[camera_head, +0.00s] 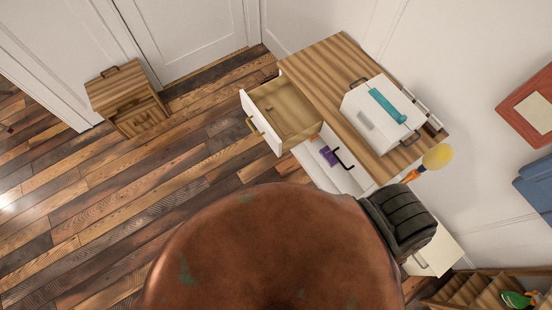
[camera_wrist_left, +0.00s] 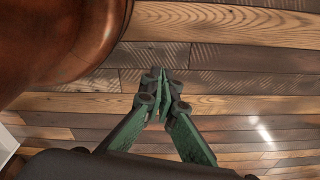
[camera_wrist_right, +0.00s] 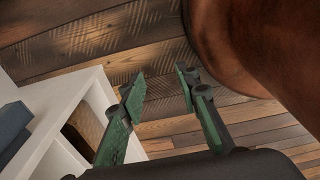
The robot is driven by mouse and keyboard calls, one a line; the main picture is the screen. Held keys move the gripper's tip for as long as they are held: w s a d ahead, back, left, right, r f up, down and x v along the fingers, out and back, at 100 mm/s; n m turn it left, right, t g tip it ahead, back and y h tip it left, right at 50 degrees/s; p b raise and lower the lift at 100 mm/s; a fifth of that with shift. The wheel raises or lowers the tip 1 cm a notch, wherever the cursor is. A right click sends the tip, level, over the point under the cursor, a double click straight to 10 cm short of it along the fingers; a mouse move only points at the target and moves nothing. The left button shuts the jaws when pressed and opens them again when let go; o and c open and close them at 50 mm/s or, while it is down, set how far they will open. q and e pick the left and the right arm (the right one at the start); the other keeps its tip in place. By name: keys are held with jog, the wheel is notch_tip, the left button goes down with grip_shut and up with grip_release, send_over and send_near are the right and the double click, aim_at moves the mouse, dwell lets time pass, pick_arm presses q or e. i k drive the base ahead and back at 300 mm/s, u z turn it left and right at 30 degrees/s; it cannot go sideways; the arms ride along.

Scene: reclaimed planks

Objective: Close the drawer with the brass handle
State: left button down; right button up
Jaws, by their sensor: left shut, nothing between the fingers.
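The drawer with the brass handle (camera_head: 251,125) stands pulled out at the left end of a wood-topped cabinet (camera_head: 323,68) in the head view. Its front (camera_head: 262,122) is white and its wooden inside (camera_head: 286,106) looks mostly bare. My left gripper (camera_wrist_left: 160,76) shows only in the left wrist view, shut and empty above the plank floor. My right gripper (camera_wrist_right: 160,75) shows in the right wrist view, open, with nothing between its fingertips. Neither gripper's fingers show in the head view, so their distance to the drawer cannot be told.
Another drawer with a black handle (camera_head: 344,158) is out beside it, holding a purple item (camera_head: 328,156). A white box (camera_head: 381,115) with a teal item (camera_head: 387,106) is on the cabinet. A small wooden cabinet (camera_head: 126,98) stands at left. The floor (camera_head: 190,150) between is clear.

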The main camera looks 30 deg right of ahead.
aim_at(304, 122)
jog(key=k, duration=0.65)
jog(key=z, duration=0.95)
jog(key=i, duration=0.5)
